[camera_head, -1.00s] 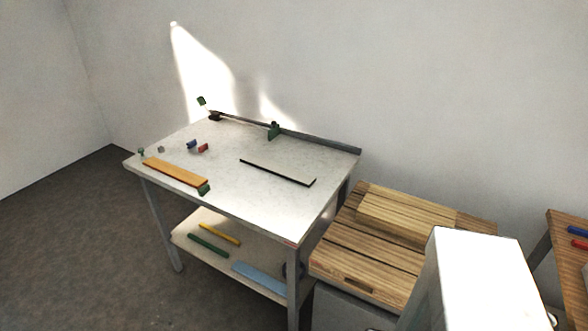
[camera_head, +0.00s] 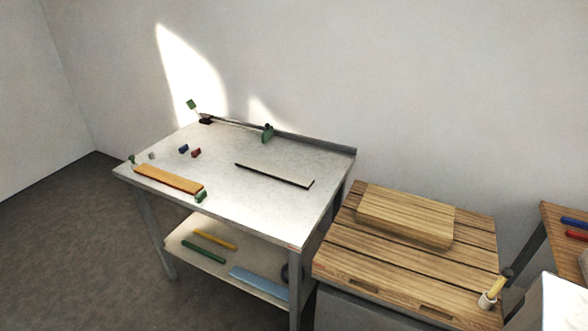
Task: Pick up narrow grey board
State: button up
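A narrow board (camera_head: 275,174) with a pale greyish top and a dark front edge lies flat on the right half of the white-topped worktable (camera_head: 235,205). It lies at a slant, its right end nearer the camera, with bare tabletop around it. An orange-brown board (camera_head: 168,181) lies on the left front of the same table. My gripper is not in view. Nothing is seen touching the narrow board.
Small red (camera_head: 196,153) and blue (camera_head: 183,149) blocks lie on the table's left. A green clamp (camera_head: 268,134) stands at the back rail. Coloured bars and a blue board (camera_head: 259,281) lie below. A wooden-topped cabinet (camera_head: 350,266) stands at the right, holding a thick wooden block (camera_head: 405,215).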

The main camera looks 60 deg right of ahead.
aim_at(284, 175)
jog(key=u, duration=0.5)
jog(key=k, duration=0.15)
jog(key=z, duration=2.15)
jog(key=k, duration=0.9)
jog(key=u, duration=0.2)
jog(key=i, duration=0.75)
jog(key=z, duration=0.05)
